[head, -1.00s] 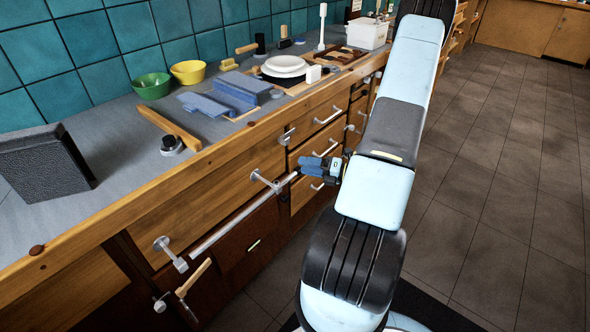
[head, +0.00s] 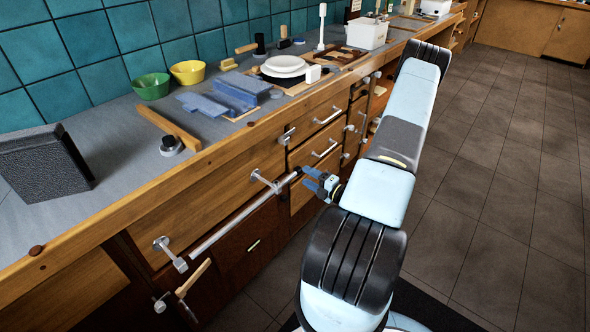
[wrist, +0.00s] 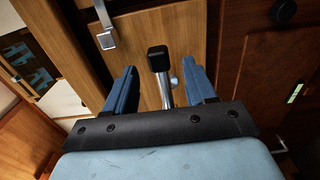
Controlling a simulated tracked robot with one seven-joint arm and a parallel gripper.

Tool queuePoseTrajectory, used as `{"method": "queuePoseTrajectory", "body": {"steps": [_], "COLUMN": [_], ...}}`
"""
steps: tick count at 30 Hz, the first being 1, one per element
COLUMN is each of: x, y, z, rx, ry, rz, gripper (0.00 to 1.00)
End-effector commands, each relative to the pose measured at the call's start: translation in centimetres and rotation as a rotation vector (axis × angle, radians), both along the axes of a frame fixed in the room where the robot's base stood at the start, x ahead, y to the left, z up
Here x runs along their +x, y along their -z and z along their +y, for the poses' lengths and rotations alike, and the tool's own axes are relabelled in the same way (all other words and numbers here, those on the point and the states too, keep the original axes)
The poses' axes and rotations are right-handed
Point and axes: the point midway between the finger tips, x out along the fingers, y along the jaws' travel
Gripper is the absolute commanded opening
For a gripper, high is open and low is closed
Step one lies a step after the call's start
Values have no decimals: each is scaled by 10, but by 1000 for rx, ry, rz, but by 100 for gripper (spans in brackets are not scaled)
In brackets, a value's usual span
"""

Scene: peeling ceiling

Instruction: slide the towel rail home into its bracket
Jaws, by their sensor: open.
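The towel rail (head: 232,226) is a thin silver bar along the cabinet front, with a black cap at its right end. Its left end meets the left bracket (head: 172,252); how deep it sits there I cannot tell. Near its right end it passes the right bracket (head: 262,178). My gripper (head: 306,179) has blue fingers, is open, and is just right of the black cap. In the wrist view the rail's black-capped end (wrist: 157,58) shows between the spread fingers (wrist: 162,72), with space on both sides.
Drawers with handles (head: 326,148) continue to the right behind my gripper. A wooden handle (head: 193,277) sticks out below the rail's left end. The countertop edge (head: 140,210) overhangs above. The tiled floor (head: 490,200) at right is clear.

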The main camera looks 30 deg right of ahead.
Motion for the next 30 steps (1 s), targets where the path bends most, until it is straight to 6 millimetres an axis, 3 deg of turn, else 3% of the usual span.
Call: {"method": "queuePoseTrajectory", "body": {"steps": [6,12,26,30], "x": [36,59,70,70], "y": [-1,0,0,0], "z": [14,22,26,26], "rx": [-2,-2,-2,-2], "ry": [-3,-2,-1,-1], "rz": [-3,-1,-1,-1], "gripper": [55,55,55,44]}}
